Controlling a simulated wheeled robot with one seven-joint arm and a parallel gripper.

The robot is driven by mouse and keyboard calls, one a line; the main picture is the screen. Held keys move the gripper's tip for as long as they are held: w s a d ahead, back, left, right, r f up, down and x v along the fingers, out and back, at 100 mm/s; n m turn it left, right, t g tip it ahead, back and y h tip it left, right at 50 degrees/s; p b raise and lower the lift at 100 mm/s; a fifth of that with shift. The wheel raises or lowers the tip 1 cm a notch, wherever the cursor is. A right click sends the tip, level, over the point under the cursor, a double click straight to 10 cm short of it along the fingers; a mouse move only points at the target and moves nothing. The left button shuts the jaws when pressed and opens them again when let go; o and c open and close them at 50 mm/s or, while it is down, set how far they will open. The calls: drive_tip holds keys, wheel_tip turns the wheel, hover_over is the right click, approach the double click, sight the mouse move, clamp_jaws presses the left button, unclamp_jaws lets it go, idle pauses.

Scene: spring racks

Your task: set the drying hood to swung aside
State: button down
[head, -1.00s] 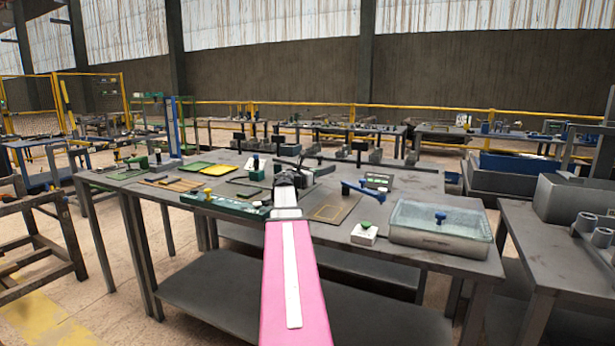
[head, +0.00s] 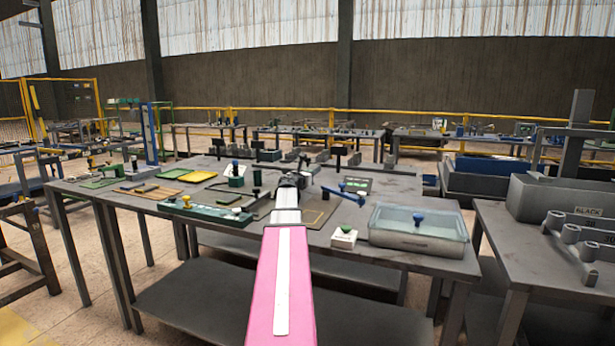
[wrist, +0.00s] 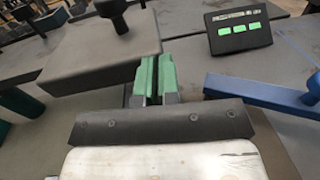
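I cannot tell for certain which part is the drying hood. A dark grey slab with an upright dark handle (wrist: 103,50) is close to my fingertips in the wrist view, just left of them, and may be it. A blue arm with a knob (wrist: 262,92) lies to the right; it also shows in the head view (head: 343,194). My gripper (wrist: 156,80) has green fingertips close together, with a thin dark gap and nothing visible between them. In the head view my pink arm hides part of the bench, and the fingertips are hard to make out.
A black panel with green labels (wrist: 238,32) stands beyond the blue arm. A clear-lidded tank with a blue knob (head: 400,234) and a white box with a green button (head: 344,238) are at right. A green fixture (head: 205,212) and yellow tray (head: 196,176) are at left.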

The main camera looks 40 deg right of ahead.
drive_tip(key=shift+w+d+r, duration=0.1)
drive_tip(key=shift+d, duration=0.3)
drive_tip(key=s+v, duration=0.1)
drive_tip(key=v, duration=1.3)
drive_tip(key=shift+s, duration=0.35)
drive_tip(key=shift+a, duration=0.15)
